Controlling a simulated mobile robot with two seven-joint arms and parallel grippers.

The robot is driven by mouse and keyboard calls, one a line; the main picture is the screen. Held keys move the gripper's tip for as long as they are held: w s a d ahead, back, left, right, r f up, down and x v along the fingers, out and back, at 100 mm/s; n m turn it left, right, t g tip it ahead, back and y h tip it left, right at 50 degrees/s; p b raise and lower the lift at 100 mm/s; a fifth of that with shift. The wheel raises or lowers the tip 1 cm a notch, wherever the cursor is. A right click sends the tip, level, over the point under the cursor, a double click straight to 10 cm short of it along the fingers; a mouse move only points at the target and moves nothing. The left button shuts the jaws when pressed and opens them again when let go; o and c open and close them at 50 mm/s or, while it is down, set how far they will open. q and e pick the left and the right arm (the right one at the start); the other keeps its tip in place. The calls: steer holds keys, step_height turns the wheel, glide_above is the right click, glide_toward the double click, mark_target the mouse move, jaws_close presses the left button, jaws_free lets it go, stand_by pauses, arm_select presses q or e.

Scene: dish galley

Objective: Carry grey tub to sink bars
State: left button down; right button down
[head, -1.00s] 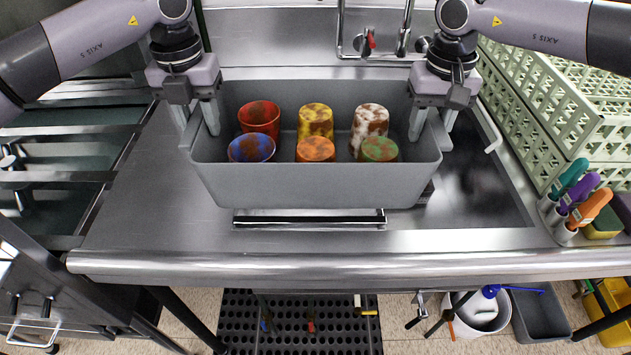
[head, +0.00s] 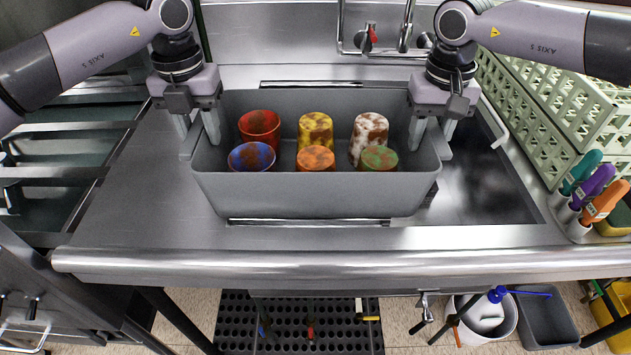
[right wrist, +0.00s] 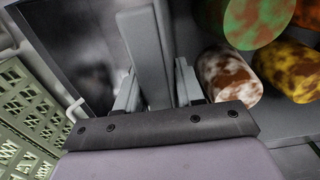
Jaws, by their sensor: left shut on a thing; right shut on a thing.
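The grey tub (head: 315,197) sits centrally in the head view, level, over the steel counter. It holds several stained cups, among them a red (head: 259,127), a yellow (head: 315,130) and a white one (head: 369,135). My left gripper (head: 197,130) is shut on the tub's left wall and my right gripper (head: 432,133) on its right wall. In the right wrist view the wall (right wrist: 145,50) stands between the right fingers (right wrist: 160,88). Shiny metal strips, perhaps the sink bars, show at the tub's front (head: 308,222) and back (head: 310,84). Whether the tub touches them is hidden.
A dark sunken basin (head: 485,185) lies right of the tub. Pale green racks (head: 560,110) and colored-handled tools (head: 590,190) stand at the far right. A tap (head: 404,35) rises behind. The counter left of the tub (head: 145,185) is clear.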

arm_select(q)
steer(key=shift+d+f+b, duration=0.35)
steer(key=shift+d+f, duration=0.05)
arm_select(e)
steer(key=shift+a+f, duration=0.35)
steer(key=shift+f, duration=0.1)
arm_select(q)
steer(key=c, duration=0.7)
jaws_free()
steer(key=shift+s+r, duration=0.1)
arm_select(e)
steer(key=c, duration=0.7)
jaws_free()
steer(key=shift+r, duration=0.1)
arm_select(q)
steer(key=shift+a, duration=0.2)
arm_select(e)
steer(key=shift+d, duration=0.15)
arm_select(q)
steer(key=shift+r, duration=0.1)
arm_select(e)
steer(key=shift+d, duration=0.15)
steer(key=shift+r, duration=0.2)
step_height(320, 180, up, 12)
steer(key=shift+f, duration=0.2)
arm_select(q)
step_height(320, 180, up, 12)
steer(key=shift+f, duration=0.1)
